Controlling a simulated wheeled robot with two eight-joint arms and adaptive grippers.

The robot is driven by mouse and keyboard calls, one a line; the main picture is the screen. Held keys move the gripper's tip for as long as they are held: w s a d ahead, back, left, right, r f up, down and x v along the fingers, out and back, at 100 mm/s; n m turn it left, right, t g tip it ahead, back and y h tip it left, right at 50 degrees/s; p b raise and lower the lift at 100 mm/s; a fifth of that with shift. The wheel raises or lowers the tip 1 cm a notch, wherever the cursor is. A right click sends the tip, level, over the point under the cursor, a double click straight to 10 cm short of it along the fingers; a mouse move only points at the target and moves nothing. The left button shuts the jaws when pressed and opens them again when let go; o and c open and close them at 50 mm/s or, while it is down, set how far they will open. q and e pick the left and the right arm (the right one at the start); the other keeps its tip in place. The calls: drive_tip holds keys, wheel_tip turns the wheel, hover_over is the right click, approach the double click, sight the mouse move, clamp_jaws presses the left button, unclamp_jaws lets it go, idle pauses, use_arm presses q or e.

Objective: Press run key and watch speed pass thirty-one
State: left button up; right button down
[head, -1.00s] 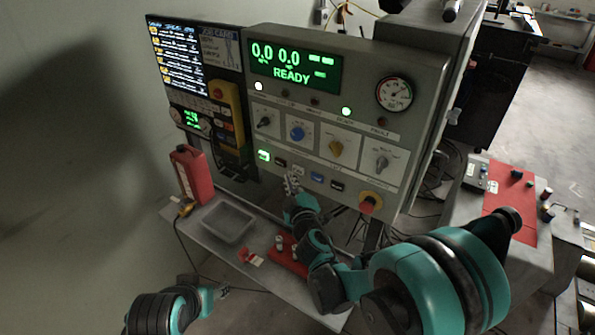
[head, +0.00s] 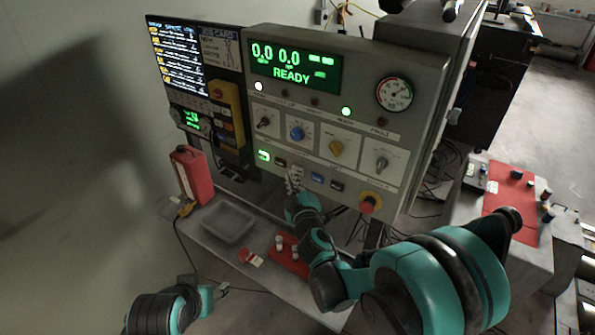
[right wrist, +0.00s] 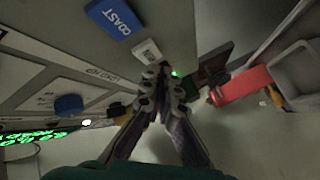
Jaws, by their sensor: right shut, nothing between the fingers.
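The control panel (head: 352,120) has a display (head: 290,66) reading "0.0 0.0" and "READY" in green. Below it runs a row of keys: a lit green key (head: 264,155), a dark key (head: 281,163), a pale key mostly behind my fingers, a blue key (head: 317,177) and another dark key. The blue key reads COAST in the right wrist view (right wrist: 117,18), beside the pale key (right wrist: 147,50). No run label is readable. My right gripper (head: 294,176) is shut and empty, close before the pale key; contact is unclear. My left gripper (head: 222,288) is small at the bottom.
A red emergency stop (head: 368,203) sits at the panel's lower right, and a round gauge (head: 395,94) above. A grey tray (head: 229,222) and a red bottle (head: 192,176) stand on the bench below. A red block lies near my right forearm.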

drive_tip(key=shift+w+d, duration=0.1)
idle(0.5)
drive_tip(key=shift+w+d, duration=0.2)
drive_tip(key=shift+w, duration=0.05)
